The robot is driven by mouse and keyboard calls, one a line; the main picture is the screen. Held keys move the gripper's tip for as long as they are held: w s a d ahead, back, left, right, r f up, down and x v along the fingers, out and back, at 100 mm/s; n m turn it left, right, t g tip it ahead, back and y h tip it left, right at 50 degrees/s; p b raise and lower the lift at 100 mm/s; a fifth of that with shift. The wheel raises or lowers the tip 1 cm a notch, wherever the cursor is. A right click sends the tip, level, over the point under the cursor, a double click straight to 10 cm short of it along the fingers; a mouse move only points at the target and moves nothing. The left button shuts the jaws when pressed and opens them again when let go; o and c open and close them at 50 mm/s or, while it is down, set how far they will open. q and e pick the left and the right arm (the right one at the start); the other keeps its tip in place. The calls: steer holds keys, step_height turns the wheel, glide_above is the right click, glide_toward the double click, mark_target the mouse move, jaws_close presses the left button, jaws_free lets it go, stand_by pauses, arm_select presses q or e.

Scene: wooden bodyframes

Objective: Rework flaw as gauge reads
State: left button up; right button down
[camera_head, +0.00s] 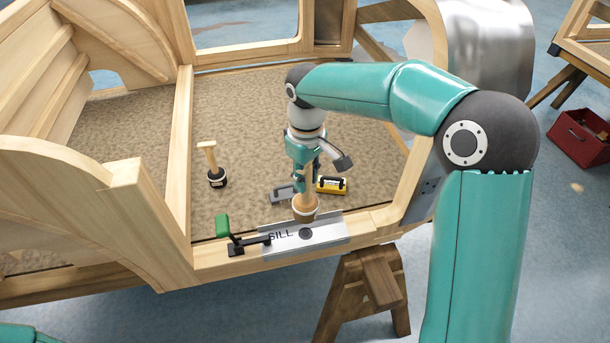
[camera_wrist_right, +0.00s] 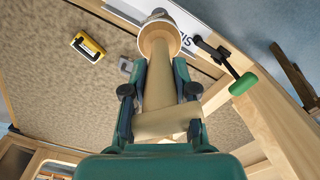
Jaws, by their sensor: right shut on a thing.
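My right gripper (camera_head: 305,178) is shut on the wooden T-shaped handle (camera_wrist_right: 158,85) of a hand tool with a round, pale-rimmed head (camera_head: 305,208). The head is low over the back edge of a silver plate marked SILL (camera_head: 332,229); I cannot tell if it touches. A dark round spot (camera_head: 305,234) shows on the plate, just in front of the head. A second wooden-handled tool with a black base (camera_head: 216,178) stands upright on the carpet. A yellow-and-black device (camera_head: 331,185) and a grey one (camera_head: 283,194) lie behind the plate. My left gripper is out of view.
A toggle clamp with a green handle (camera_head: 223,226) sits at the plate's left end. Wooden frame posts (camera_head: 180,150) rise at the left. Carpet (camera_head: 250,110) behind the tools is clear. A trestle (camera_head: 372,290) stands below; a red box (camera_head: 580,138) is far right.

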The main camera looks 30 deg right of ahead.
mark_target(306, 202)
steer(key=shift+f, duration=0.1)
step_height(306, 202, down, 10)
steer(key=b, duration=0.7)
steer(key=shift+b, duration=0.3)
steer(key=shift+r+p, duration=0.7)
steer(key=shift+r, duration=0.1)
step_height(306, 202, up, 9)
steer(key=p, duration=0.7)
steer(key=shift+f, duration=0.3)
steer(key=shift+s, duration=0.1)
